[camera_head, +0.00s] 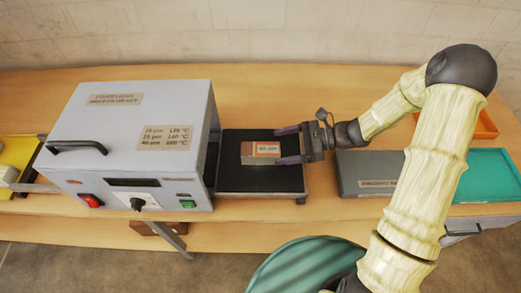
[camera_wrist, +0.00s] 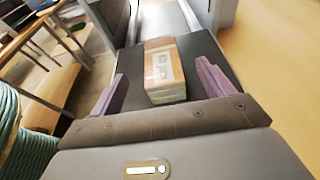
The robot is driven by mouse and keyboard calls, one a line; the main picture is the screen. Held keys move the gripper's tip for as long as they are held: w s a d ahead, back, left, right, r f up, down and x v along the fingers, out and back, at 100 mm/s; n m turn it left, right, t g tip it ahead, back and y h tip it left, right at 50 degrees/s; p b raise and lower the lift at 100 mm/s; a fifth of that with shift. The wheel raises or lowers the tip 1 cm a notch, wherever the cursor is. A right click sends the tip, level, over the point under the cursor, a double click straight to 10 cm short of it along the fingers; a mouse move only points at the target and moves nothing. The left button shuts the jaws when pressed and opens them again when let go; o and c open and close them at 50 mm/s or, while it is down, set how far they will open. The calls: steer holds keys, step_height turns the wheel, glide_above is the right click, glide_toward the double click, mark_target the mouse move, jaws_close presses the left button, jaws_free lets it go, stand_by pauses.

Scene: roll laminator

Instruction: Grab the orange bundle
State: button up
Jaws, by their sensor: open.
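The orange bundle (camera_head: 261,152) is a small block with an orange-brown top and a pale label. It lies on the black feed bed of the laminator (camera_head: 244,180). In the wrist view the bundle (camera_wrist: 163,70) lies ahead of and between the purple fingers. My gripper (camera_head: 288,146) is open and reaches in from the right, its fingertips close to the bundle's right end. The wrist view also shows my gripper (camera_wrist: 165,85) with its fingers apart on both sides. I cannot tell whether a finger touches the bundle.
The grey laminator housing (camera_head: 130,140) stands left of the bundle. A grey box (camera_head: 365,172) lies to the right, with a teal tray (camera_head: 490,172) and an orange tray (camera_head: 484,125) further right. A yellow tray (camera_head: 18,155) is at the far left. Bare wooden table lies behind the bed.

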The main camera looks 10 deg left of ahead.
mark_target(266, 149)
steer(key=shift+a, duration=0.15)
steer(key=shift+p+x, duration=1.1)
steer(key=shift+x, duration=1.6)
steer(key=shift+w+f, duration=0.15)
steer(key=c, duration=1.3)
step_height(266, 149, up, 10)
steer(key=shift+r+b, duration=0.1)
steer(key=shift+b, duration=0.85)
